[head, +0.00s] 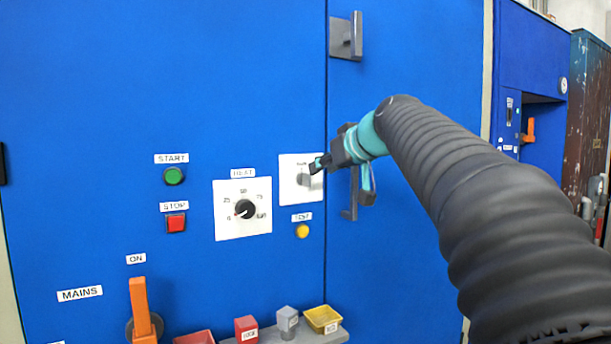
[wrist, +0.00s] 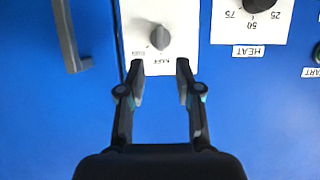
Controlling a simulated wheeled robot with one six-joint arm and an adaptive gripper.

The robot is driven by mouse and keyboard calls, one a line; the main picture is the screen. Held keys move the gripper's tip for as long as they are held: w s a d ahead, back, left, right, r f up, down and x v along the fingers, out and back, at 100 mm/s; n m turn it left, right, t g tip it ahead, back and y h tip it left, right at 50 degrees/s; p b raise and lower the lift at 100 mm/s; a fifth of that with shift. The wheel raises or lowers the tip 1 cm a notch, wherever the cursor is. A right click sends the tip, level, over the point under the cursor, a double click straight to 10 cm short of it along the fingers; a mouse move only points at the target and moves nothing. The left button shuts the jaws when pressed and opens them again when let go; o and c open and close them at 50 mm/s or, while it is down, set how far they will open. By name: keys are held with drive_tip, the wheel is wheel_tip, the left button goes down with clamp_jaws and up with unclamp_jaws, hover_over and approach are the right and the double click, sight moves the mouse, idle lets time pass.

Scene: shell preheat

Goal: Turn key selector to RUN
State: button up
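The key selector is a grey knob (head: 303,179) on a white plate (head: 288,196) on the blue cabinet, right of the HEAT dial. In the wrist view the knob (wrist: 160,38) sits just beyond my fingertips, with small labels beside it that are too blurred to read surely. My gripper (wrist: 158,68) is open, one finger to each side of the plate's lower part as pictured. The fingers are apart from the knob and nothing is between them. In the head view my gripper (head: 317,164) is at the plate's right side and partly covers it.
The HEAT dial (head: 245,209) and yellow TEST button (head: 302,231) are close by. The green START (head: 174,176) and red STOP (head: 176,223) buttons are left. A grey door handle (head: 350,200) stands out behind my gripper. An orange MAINS lever (head: 140,308) and a shelf of small bins (head: 344,334) are below.

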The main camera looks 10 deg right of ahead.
sight(306, 180)
drive_tip(key=x, duration=0.7)
drive_tip(key=shift+w+a, duration=0.1)
clamp_jaws()
